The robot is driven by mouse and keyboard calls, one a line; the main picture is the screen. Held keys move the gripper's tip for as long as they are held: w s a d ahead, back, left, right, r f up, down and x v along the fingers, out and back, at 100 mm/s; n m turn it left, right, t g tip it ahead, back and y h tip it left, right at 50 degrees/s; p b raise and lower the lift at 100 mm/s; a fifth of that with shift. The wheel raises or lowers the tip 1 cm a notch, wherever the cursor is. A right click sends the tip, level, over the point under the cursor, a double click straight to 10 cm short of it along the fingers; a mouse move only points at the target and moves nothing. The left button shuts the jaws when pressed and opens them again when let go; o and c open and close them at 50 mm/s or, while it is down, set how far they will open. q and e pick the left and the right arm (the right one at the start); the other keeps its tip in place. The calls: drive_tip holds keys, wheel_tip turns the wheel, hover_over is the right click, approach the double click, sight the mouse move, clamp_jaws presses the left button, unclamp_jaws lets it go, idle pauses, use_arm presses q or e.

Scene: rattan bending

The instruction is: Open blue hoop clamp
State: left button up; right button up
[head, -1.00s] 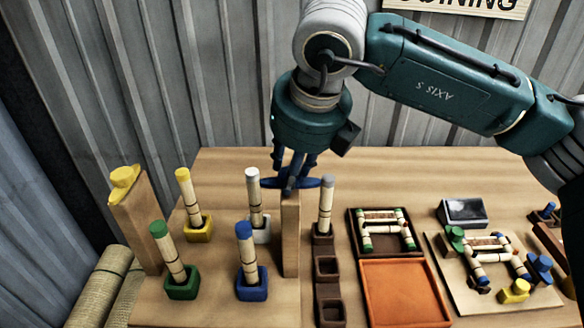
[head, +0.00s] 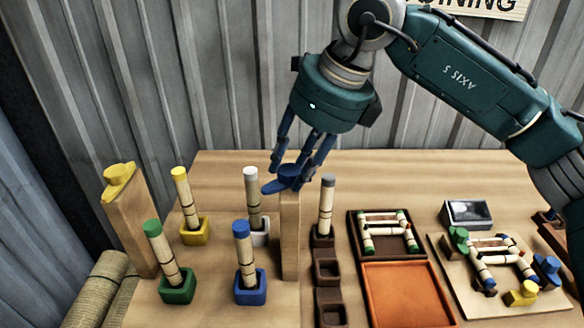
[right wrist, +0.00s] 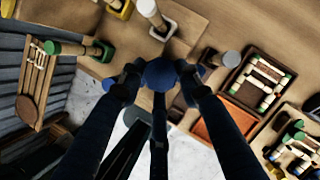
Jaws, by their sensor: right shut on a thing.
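The blue hoop clamp (head: 287,180) sits on top of an upright wooden post (head: 291,235). Its bar points to the left and slightly toward the front. My right gripper (head: 298,168) comes down on it from above, with its fingers shut on the clamp's knob. In the right wrist view the round blue knob of the clamp (right wrist: 160,74) lies between the fingertips. The fingers hide part of the bar. My left gripper is not in view.
A yellow clamp (head: 120,178) tops a second post at the left. Capped rattan pieces stand in yellow (head: 195,232), green (head: 178,290), blue (head: 250,289) and white holders around the post. An orange tray (head: 405,295) and a frame assembly (head: 495,265) lie to the right.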

drive_tip(key=shift+w+d+r+n+g+y, duration=0.15)
drive_tip(key=shift+n+g+y, duration=0.15)
drive_tip(key=shift+n, duration=0.6)
drive_tip(key=n+g+p, duration=0.1)
drive_tip(key=n, duration=0.1)
drive_tip(key=shift+w+r+n+p, duration=0.1)
drive_tip(key=shift+n+p, duration=0.25)
drive_tip(key=shift+n, duration=0.05)
drive_tip(key=n+g+p, duration=0.1)
drive_tip(key=n+p, duration=0.1)
drive_tip(key=n, duration=0.1)
drive_tip(key=shift+w, duration=0.2)
drive_tip(key=shift+w+n+g+p, duration=0.15)
drive_tip(key=shift+n+g+p, duration=0.75)
drive_tip(key=shift+n, duration=0.8)
drive_tip(key=o, duration=1.1)
drive_tip(key=shift+f, duration=0.2)
